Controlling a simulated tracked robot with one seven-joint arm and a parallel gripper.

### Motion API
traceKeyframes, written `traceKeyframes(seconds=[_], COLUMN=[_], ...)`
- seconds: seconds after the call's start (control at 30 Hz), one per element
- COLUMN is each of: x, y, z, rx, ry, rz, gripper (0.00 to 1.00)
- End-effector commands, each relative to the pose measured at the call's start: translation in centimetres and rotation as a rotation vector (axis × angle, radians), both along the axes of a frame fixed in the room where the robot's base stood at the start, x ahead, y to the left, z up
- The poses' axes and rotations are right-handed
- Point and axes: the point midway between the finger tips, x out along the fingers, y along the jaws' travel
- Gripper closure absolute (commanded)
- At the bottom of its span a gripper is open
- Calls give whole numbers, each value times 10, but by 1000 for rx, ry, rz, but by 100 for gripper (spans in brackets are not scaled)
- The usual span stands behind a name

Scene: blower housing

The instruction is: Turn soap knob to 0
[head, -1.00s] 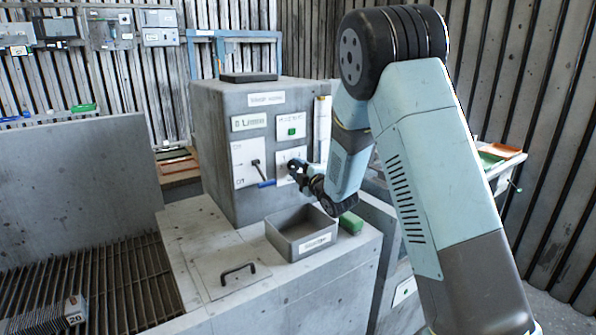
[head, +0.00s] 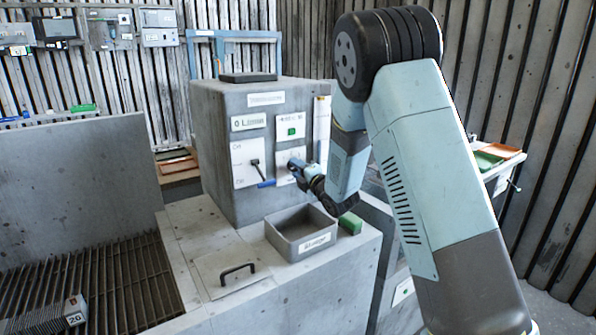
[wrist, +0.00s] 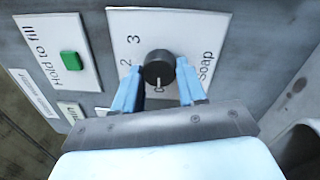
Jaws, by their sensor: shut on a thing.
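The soap knob (wrist: 158,68) is round and dark, on a white plate (wrist: 215,28) marked "soap", with the numbers 2 and 3 beside it. A pale pointer line on the knob points toward the bottom of the wrist view, and no number shows at its tip. My gripper (wrist: 157,88) has its two blue fingers on either side of the knob and is shut on it. In the head view my gripper (head: 297,170) is at the lower right plate of the grey control box (head: 222,160), hiding the knob there.
A green "Hold to fill" button (wrist: 71,61) is on a neighbouring plate. A lever with a blue handle (head: 266,184) sits just left of my gripper. A grey open bin (head: 302,246) and a green block (head: 350,223) stand below it.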

Motion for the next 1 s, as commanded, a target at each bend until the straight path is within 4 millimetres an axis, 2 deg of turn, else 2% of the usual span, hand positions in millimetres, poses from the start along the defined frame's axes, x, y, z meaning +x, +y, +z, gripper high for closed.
traceKeyframes(seconds=[0.03,0.2,0.23,0.47,0.77,0.87,1.0], x=[-3,-3,-3,-1,-2,-7,-24], y=[2,2,2,1,-1,-5,-17], z=[-7,-7,-7,-4,-2,-2,-4], rx=[-7,-6,-6,-4,-1,0,-1], ry=[13,14,14,9,5,4,6], rz=[4,4,4,2,0,-1,-2], gripper=[90,90,57,35,34,34,34])
